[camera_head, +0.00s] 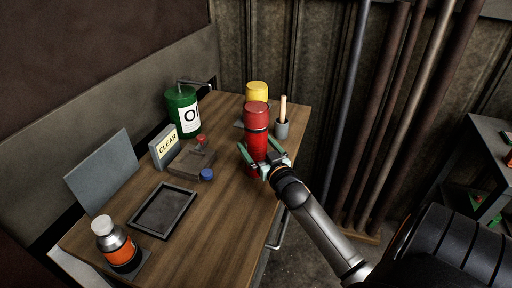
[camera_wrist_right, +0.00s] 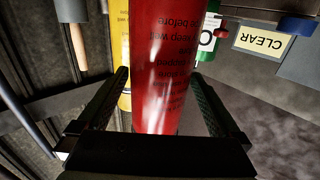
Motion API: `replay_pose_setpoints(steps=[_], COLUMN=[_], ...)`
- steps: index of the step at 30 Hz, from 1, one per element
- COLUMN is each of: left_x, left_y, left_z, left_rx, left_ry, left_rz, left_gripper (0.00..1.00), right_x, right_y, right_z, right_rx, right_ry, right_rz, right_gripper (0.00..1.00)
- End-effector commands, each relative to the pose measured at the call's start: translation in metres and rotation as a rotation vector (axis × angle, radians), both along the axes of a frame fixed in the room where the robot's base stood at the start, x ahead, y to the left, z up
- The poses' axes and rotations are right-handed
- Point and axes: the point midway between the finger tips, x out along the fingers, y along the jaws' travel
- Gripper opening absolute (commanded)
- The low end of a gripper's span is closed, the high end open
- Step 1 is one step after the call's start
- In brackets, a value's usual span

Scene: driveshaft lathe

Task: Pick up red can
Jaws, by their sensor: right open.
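The red can (camera_head: 257,130) is a tall red cylinder with a dark band. It stands upright near the right edge of the wooden table in the head view. My right gripper (camera_head: 259,162) is at its lower part, with one finger on each side. In the right wrist view the red can (camera_wrist_right: 165,70) fills the middle, between the two open fingers of the right gripper (camera_wrist_right: 163,105). Gaps show between the fingers and the can there. The can's base is partly hidden by the gripper. My left gripper is not in view.
A green can (camera_head: 183,111), CLEAR sign (camera_head: 165,146), empty black tray (camera_head: 163,210) and orange bottle (camera_head: 117,245) are to the left. Pipes stand at right.

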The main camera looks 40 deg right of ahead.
Motion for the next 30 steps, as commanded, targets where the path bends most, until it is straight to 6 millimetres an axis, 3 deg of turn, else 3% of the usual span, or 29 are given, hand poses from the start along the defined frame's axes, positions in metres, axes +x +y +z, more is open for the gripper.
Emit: replay_pose_setpoints(steps=[9,30], left_x=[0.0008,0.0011], left_y=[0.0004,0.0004], left_z=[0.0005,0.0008], left_rx=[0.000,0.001], left_ry=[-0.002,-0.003], left_rz=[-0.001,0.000], left_gripper=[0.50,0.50], right_x=[0.0037,0.0034], right_y=[-0.0013,-0.0010], right_z=[-0.0002,-0.0005], right_rx=[0.000,0.000], right_ry=[0.000,0.001], right_rz=[0.000,0.000], right_gripper=[0.98,0.19])
